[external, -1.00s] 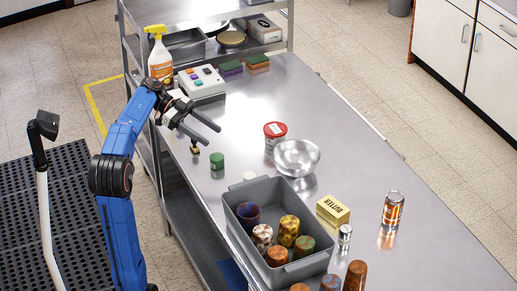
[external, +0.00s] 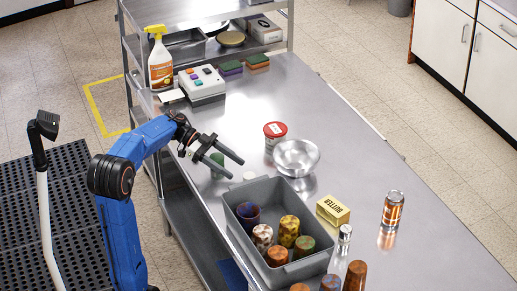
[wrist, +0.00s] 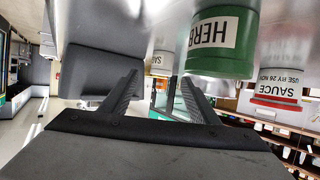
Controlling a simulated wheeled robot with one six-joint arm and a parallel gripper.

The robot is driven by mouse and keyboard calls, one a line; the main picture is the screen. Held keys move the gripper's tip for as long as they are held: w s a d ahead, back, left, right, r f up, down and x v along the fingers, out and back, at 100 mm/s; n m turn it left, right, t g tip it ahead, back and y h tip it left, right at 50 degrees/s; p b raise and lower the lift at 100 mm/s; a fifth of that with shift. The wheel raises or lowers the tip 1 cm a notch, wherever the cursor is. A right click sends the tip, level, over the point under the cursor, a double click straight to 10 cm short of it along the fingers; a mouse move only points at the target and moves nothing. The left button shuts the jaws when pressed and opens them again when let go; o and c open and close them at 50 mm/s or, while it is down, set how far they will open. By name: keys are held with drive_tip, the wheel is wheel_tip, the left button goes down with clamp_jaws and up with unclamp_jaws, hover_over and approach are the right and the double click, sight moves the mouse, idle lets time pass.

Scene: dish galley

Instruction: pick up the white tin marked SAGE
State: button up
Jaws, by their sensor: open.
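The wrist view shows both fingers of my gripper (wrist: 160,80) spread. A green tin marked HERB (wrist: 222,45) is close to the right finger there; the green tin (external: 217,160) is partly behind the gripper in the external view.
The grey bin (external: 238,222) holds several patterned cups. A red-lidded SAUCE tin (wrist: 278,88) and a metal bowl (external: 297,157) stand farther back. A butter box (external: 333,210) and cans are to the right. The counter's far middle is clear.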

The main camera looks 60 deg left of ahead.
drive_tip(key=shift+x, duration=4)
drive_tip(key=shift+w+a+f, duration=0.1)
drive_tip(key=shift+a, duration=0.05)
drive_tip(key=c, duration=1.2)
